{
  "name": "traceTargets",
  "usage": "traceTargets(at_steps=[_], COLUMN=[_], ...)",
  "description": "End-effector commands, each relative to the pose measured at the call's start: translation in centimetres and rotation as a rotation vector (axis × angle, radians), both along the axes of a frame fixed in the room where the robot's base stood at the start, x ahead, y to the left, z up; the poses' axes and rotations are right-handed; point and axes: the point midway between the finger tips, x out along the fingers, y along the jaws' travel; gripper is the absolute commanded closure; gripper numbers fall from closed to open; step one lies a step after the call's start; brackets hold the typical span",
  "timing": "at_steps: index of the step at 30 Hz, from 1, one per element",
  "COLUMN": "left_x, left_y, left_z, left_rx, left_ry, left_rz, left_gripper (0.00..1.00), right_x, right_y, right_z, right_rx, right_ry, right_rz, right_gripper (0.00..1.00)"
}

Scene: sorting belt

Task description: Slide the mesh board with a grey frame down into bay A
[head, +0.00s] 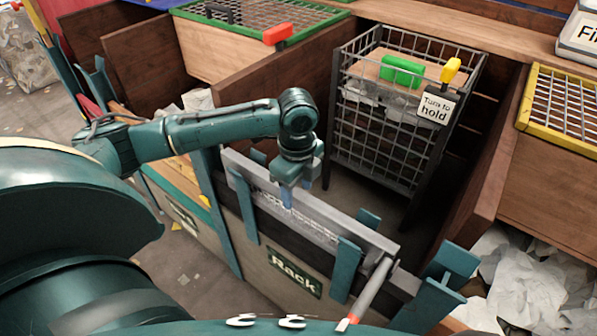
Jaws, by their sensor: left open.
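The mesh board with a grey frame (345,221) stands on edge in the teal-posted rack (258,262), its top rail running from upper left to lower right. Part of its pale mesh shows below the rail; the rest is hidden behind the rack's front panel. My left gripper (287,196) points down at the board's top rail, near the middle-left of it. It is open; whether its fingers straddle or touch the rail I cannot tell. My right gripper is not in view. No letter A is visible, so I cannot tell which bay is bay A.
A wire cage (376,140) with a green block (403,71), yellow knob (450,70) and "Turn to hold" sign stands behind the rack. Wooden bays have green mesh (235,40) and yellow mesh (567,98) covers. A grey rod (368,292) lies at the rack's right end.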

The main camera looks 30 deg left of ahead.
Motion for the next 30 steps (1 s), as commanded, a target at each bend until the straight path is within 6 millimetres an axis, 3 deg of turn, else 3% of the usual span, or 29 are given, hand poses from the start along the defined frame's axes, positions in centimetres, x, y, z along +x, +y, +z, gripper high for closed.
traceTargets(at_steps=[6,12,24,30], left_x=[-0.1,0.0,0.0,0.0], left_y=[0.0,0.0,0.0,0.0], left_z=[-4.2,-6.2,-6.8,-6.7], left_rx=[0.001,0.0,0.0,0.0], left_ry=[0.004,0.002,0.001,0.0], left_rz=[0.001,-0.001,-0.001,0.0], left_gripper=[0.49,0.49,0.5,0.66], right_x=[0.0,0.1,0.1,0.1], right_y=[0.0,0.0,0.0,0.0], right_z=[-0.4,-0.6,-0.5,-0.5], right_rx=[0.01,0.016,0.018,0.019], right_ry=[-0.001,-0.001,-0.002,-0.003], right_rz=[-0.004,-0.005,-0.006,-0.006], right_gripper=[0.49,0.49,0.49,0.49])
